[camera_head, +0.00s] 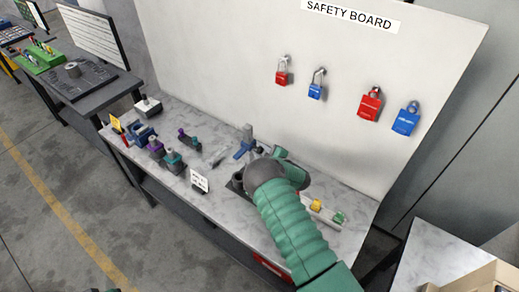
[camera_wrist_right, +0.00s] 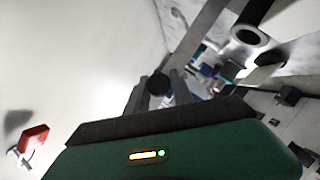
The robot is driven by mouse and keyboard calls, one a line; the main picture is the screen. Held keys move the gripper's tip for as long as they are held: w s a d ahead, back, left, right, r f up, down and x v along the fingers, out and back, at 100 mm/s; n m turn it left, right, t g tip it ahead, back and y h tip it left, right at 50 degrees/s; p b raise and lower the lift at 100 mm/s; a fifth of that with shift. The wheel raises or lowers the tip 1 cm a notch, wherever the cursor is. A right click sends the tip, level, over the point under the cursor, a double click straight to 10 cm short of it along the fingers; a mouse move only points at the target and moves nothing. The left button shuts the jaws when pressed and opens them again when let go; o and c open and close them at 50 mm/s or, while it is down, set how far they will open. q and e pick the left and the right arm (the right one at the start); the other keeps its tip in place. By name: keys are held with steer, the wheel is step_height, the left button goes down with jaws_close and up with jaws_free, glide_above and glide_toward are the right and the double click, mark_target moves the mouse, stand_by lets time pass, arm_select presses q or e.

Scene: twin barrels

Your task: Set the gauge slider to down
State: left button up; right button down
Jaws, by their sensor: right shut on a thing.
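In the right wrist view, my right gripper (camera_wrist_right: 158,92) is shut on a round black knob (camera_wrist_right: 157,83), which appears to be the gauge slider's handle. A grey bar (camera_wrist_right: 200,32) runs diagonally beside the fingers. How far up or down the slider stands cannot be told. In the head view my green right arm reaches over the workbench, and its wrist hides the fingertips and the knob. A blue-grey upright fixture (camera_head: 245,146) shows just left of the wrist.
The marble-topped bench (camera_head: 222,178) holds purple and teal fixtures (camera_head: 172,158) at left and small yellow and green pieces (camera_head: 317,205) at right. Red and blue padlocks (camera_head: 370,104) hang on the white safety board (camera_head: 230,60) behind. A small white sign (camera_head: 199,181) stands at the front edge.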

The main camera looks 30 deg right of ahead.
arm_select(q)
steer(key=b+x, duration=0.1)
steer(key=x, duration=0.1)
steer(key=s+b+x, duration=0.1)
steer(key=x, duration=0.1)
steer(key=shift+w, duration=0.1)
arm_select(e)
step_height(320, 180, down, 5)
steer(key=shift+d+r, duration=0.1)
steer(key=shift+r, duration=0.05)
arm_select(q)
steer(key=shift+d, duration=0.1)
arm_select(e)
steer(key=c, duration=1.1)
jaws_free()
steer(key=shift+s, duration=0.1)
arm_select(q)
steer(key=shift+f, duration=0.1)
steer(key=b+x, duration=0.3)
steer(key=shift+s+f+b, duration=0.1)
steer(key=shift+s+b, duration=0.2)
steer(key=shift+s, duration=0.1)
arm_select(e)
steer(key=v, duration=1.6)
steer(key=shift+s, duration=0.35)
